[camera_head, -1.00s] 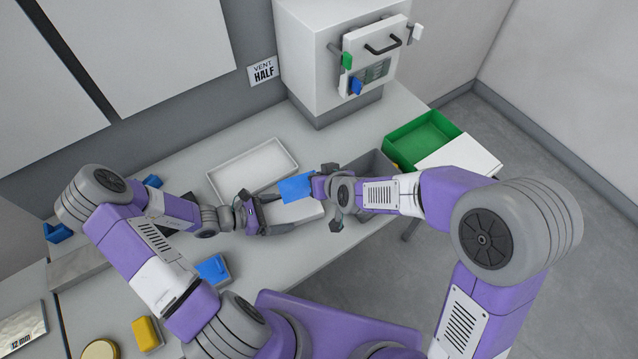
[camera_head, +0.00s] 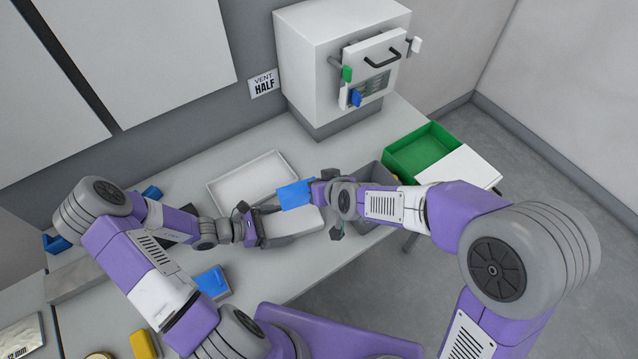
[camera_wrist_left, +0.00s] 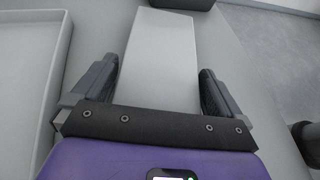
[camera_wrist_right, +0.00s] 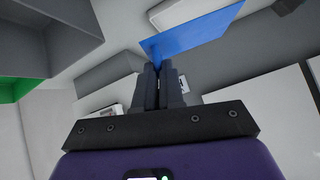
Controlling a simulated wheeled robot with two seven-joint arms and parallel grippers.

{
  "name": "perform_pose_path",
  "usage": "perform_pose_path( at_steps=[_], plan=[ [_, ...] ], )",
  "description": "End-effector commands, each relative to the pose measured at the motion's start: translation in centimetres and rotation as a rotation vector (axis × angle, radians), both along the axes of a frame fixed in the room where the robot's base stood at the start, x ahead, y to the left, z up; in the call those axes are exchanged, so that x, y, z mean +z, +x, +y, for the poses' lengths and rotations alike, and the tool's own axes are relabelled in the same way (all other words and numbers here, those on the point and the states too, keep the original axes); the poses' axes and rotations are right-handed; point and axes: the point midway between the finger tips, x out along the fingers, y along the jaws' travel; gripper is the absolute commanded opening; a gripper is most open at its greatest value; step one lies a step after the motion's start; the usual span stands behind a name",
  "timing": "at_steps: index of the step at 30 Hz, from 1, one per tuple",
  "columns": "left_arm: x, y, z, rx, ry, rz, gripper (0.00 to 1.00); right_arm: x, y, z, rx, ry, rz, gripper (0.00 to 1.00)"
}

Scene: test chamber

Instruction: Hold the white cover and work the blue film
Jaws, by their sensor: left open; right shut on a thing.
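The white cover (camera_head: 297,222) is a long pale block on the table in the middle of the head view. My left gripper (camera_head: 279,226) is open around its near end; in the left wrist view the cover (camera_wrist_left: 161,62) lies between the two fingers, with a narrow gap each side. The blue film (camera_head: 295,194) is a flat blue sheet beside and partly above the cover. My right gripper (camera_head: 319,190) is shut on its edge; in the right wrist view the film (camera_wrist_right: 196,34) extends from the closed fingertips. Whether the film touches the cover is unclear.
A white tray (camera_head: 214,196) lies behind the cover. A grey bin (camera_head: 372,172) and a green box (camera_head: 421,139) stand to the right. A white cabinet (camera_head: 318,75) stands at the back. A blue item on a small base (camera_head: 212,281) sits near my left arm.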

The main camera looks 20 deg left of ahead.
Motion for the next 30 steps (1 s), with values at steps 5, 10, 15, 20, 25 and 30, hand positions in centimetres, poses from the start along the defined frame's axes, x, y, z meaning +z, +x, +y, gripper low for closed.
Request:
perform_pose_path(
  at_steps=[5,10,15,20,25,30],
  plan=[
    [1.0,-1.4,2.2,0.004,0.006,0.0,1.0,0.0,0.0,0.0,0.0,0.0,0.0,0.0],
    [2.5,-3.4,5.1,0.005,0.006,0.0,1.0,0.0,0.0,0.0,0.0,0.0,0.0,0.0],
    [3.7,-5.1,7.4,0.002,0.004,0.001,1.0,0.0,0.0,0.0,0.0,0.0,0.0,0.0],
    [4.3,-6.0,8.6,0.001,0.003,0.0,1.0,0.0,0.0,0.0,0.0,0.0,0.0,0.0],
    [4.5,-6.2,8.9,0.001,0.001,0.001,1.0,0.0,0.0,0.0,0.0,0.0,0.0,0.0],
    [4.5,-6.2,8.8,0.001,0.001,0.001,1.0,0.1,0.0,0.0,0.0,0.0,0.0,0.0]
  ],
)
